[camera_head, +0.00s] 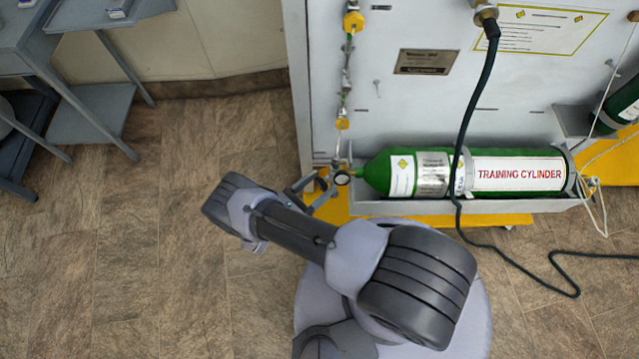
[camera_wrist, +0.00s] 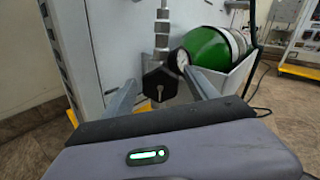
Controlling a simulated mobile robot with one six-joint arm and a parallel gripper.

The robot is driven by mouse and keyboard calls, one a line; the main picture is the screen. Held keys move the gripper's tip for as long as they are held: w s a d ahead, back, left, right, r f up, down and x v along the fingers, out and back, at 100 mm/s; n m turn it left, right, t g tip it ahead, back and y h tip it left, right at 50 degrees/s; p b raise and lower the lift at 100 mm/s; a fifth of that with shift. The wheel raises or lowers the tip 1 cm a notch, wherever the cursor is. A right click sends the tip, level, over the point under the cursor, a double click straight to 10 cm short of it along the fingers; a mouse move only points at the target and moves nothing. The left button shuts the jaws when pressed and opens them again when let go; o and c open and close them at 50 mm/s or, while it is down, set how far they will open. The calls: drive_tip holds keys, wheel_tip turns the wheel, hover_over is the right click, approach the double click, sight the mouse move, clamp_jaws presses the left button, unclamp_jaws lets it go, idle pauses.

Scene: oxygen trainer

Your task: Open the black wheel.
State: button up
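The black wheel (camera_wrist: 159,84) shows in the middle of the wrist view, a dark, angular knob below a metal pipe fitting. My gripper (camera_wrist: 161,77) is open, with one grey finger to the left and one to the right of the wheel. Gaps show between the wheel and both fingers in this view; I cannot tell how deep the wheel sits between them. In the head view my gripper (camera_head: 313,188) is at the valve end of the green cylinder (camera_head: 403,174), left of the round gauge (camera_head: 342,177). The wheel cannot be made out clearly there.
The cylinder lies in a grey tray (camera_head: 480,207) on the white panel (camera_head: 390,110). A vertical pipe with yellow fittings (camera_head: 342,123) runs above the valve. A black hose (camera_head: 470,110) hangs across the cylinder to the floor. A grey cart (camera_head: 90,112) stands left; floor between is clear.

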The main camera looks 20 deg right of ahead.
idle(0.3)
drive_tip(key=v, duration=1.7)
drive_tip(key=shift+a, duration=0.2)
drive_tip(key=shift+r, duration=0.1)
